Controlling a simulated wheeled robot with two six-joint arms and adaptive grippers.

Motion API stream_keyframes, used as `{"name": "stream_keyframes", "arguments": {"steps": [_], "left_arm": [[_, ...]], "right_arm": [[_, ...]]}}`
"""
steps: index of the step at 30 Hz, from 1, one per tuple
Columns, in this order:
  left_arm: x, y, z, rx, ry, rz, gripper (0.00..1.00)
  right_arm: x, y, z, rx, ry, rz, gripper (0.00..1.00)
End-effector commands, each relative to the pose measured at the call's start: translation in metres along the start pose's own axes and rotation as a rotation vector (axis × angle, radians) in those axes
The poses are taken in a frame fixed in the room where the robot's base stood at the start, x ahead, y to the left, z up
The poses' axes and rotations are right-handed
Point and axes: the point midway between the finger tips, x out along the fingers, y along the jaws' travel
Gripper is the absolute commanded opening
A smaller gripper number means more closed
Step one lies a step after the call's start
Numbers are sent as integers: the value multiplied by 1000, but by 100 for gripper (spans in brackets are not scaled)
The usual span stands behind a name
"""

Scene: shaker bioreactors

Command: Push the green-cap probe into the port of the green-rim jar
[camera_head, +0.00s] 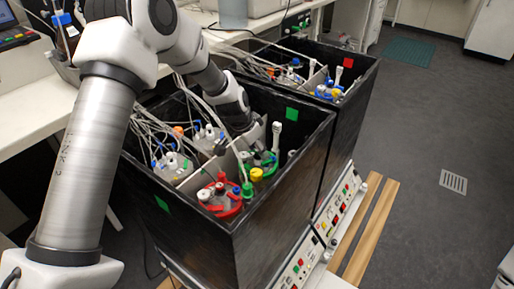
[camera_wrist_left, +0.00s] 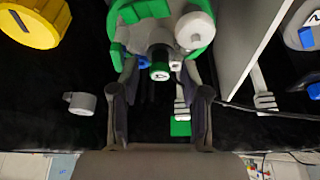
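The green-rim jar (camera_head: 270,159) stands in the front black box, partly hidden by my left arm in the head view. Its green rim and grey fittings also show at the top of the left wrist view (camera_wrist_left: 130,40). A dark probe with a green cap (camera_wrist_left: 160,72) shows at the jar's near edge, between the fingertips; how deep it sits in a port cannot be told. My left gripper (camera_wrist_left: 158,92) has its fingers apart, with a visible gap on both sides of the green cap. In the head view the left gripper (camera_head: 250,138) reaches down beside the jar. My right gripper is out of view.
A red-rim jar (camera_head: 220,208) stands nearer in the box, with a yellow cap (camera_head: 256,174) beside it. Box walls (camera_head: 300,160) and many loose cables (camera_head: 150,120) surround the jars. A second black box (camera_head: 352,95) stands behind.

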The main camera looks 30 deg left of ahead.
Motion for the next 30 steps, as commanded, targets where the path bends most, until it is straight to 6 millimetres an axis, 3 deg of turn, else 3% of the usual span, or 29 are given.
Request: {"name": "stream_keyframes", "arguments": {"steps": [11, 24, 30], "left_arm": [[-10, 0, -1, 0, 2, 0, 48], [-108, 0, -1, 0, 3, 0, 48], [-120, 0, 0, 0, 0, 0, 48]], "right_arm": [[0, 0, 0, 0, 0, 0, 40], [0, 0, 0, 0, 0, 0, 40], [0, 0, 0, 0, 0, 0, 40]]}}
